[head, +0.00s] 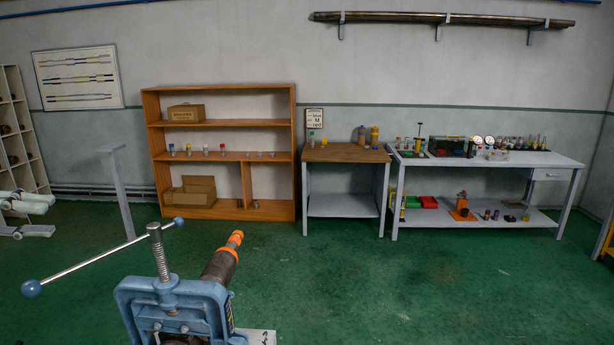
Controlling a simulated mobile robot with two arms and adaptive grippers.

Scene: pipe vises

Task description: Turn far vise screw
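One blue pipe vise (180,305) stands close in front, at the bottom left of the head view, its lower part cut off by the frame. Its threaded screw (160,254) rises upright from the top of the yoke. A steel handle bar (95,266) passes through the screw head, with a blue ball at each end; it slants from lower left to upper right. A dark pipe (220,265) with orange bands at its end sticks out behind the vise. No second vise shows.
A wooden shelf (225,125), a small wood-topped table (345,154) and a grey workbench (530,159) stand along the back wall. A grey post (119,195) stands behind the vise. The green floor right of the vise is clear.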

